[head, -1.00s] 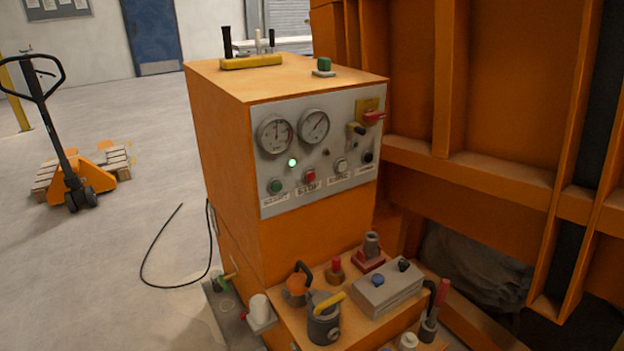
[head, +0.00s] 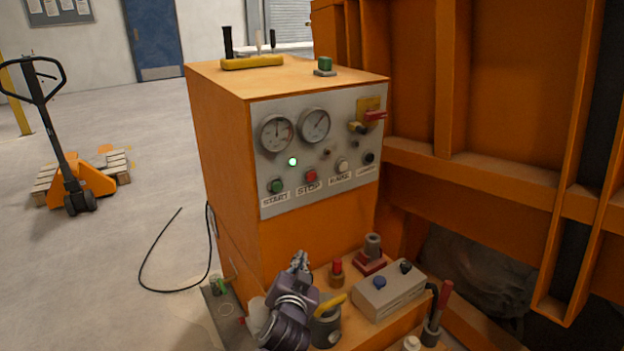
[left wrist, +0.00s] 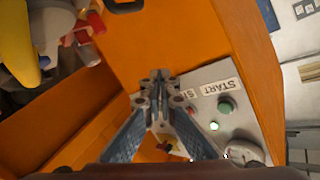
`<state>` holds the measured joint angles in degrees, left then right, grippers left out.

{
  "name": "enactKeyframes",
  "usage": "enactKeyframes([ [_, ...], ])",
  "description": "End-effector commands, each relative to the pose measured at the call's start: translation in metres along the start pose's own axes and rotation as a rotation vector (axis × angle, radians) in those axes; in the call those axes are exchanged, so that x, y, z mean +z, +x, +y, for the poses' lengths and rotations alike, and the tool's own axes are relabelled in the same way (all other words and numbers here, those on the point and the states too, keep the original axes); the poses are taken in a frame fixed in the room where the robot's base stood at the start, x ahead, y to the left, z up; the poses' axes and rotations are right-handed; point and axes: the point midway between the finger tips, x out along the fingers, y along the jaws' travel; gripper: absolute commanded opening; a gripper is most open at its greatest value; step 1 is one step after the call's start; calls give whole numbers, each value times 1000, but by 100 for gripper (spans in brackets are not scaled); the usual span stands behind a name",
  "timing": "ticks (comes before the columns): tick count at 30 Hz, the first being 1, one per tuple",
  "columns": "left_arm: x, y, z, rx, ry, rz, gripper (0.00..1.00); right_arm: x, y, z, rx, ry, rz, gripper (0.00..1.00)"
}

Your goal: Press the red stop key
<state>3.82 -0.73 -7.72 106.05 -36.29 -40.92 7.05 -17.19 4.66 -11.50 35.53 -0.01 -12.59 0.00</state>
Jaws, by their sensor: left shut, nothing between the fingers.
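The red stop key (head: 310,175) is a round button on the grey panel (head: 272,207) of the orange cabinet, above a label reading STOP. The green start key (head: 276,186) is to its left and a pale key (head: 342,165) to its right. My left gripper (head: 299,261) is in front of the cabinet, below the panel and apart from the stop key. The green start key (left wrist: 225,107) shows there beside the fingers. My right gripper is not in view.
Below the panel, a ledge carries a grey box (head: 388,292), a red-topped fitting (head: 337,271), a grey pot with a yellow handle (head: 326,325) and a red-handled lever (head: 441,304). An orange frame (head: 470,170) stands at the right. The space before the panel is clear.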

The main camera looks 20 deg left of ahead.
Motion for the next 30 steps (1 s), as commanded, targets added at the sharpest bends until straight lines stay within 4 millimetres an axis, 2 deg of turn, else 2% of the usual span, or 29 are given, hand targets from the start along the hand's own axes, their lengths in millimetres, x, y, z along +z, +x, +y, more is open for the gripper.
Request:
enactKeyframes([
  [1,-34,13,-3,-24,19,77,0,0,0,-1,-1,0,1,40],
  [3,-73,26,-3,-47,55,172,0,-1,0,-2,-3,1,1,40],
  [6,-118,36,0,-65,102,283,0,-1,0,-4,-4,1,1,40],
  [10,-155,42,5,-73,146,374,0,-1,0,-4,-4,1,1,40],
  [15,-170,44,8,-75,167,413,0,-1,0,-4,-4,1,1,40],
  [25,-170,45,7,-75,167,412,0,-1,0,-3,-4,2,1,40],
  [30,-169,54,-1,-75,167,412,0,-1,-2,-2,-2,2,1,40],
])
